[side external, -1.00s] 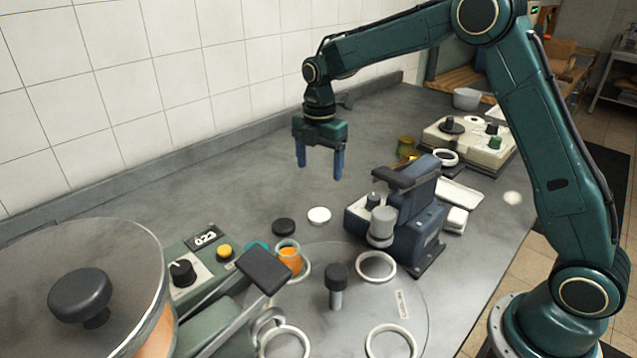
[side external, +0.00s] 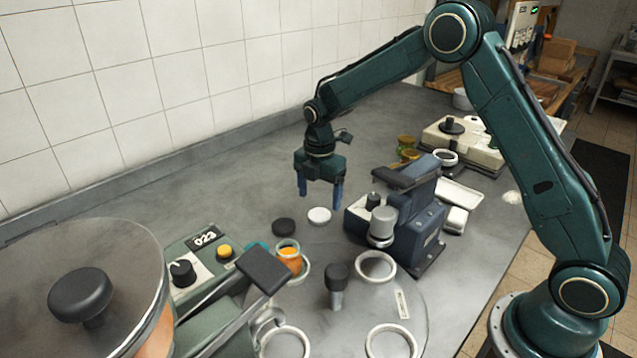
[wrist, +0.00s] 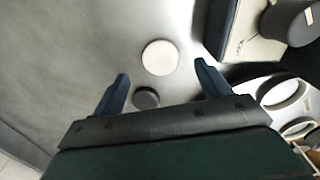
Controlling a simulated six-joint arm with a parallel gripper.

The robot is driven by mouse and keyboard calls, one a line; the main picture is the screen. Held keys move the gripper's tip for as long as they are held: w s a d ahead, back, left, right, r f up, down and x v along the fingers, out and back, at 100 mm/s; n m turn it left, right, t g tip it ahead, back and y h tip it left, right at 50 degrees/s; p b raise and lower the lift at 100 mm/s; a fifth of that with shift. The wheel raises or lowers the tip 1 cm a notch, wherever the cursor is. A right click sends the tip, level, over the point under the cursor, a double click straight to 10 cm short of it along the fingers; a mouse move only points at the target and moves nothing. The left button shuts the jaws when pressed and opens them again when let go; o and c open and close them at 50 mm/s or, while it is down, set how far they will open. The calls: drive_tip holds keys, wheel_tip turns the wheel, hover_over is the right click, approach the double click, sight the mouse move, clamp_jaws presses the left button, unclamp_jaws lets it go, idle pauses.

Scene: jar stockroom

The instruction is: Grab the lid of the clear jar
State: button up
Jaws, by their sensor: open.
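A small clear jar (side external: 289,262) with orange contents stands open in a white ring holder beside the green machine. Two loose lid-like discs lie flat on the grey bench behind it: a white one (side external: 319,215) and a black one (side external: 283,227). I cannot tell which fits the clear jar. My gripper (side external: 320,197) points down, open and empty, above the bench near the white disc. In the wrist view, the white disc (wrist: 160,57) shows between and beyond my fingertips (wrist: 162,72), and the dark disc (wrist: 146,98) is nearer the palm, partly hidden.
A dark blue machine (side external: 425,220) stands close right of the discs. White rings (side external: 376,267) and a black-topped post (side external: 337,275) stand in front. The bench behind the discs is clear.

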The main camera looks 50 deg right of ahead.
sight(320, 214)
drive_tip(key=shift+f, duration=2.3)
drive_tip(key=c, duration=1.1)
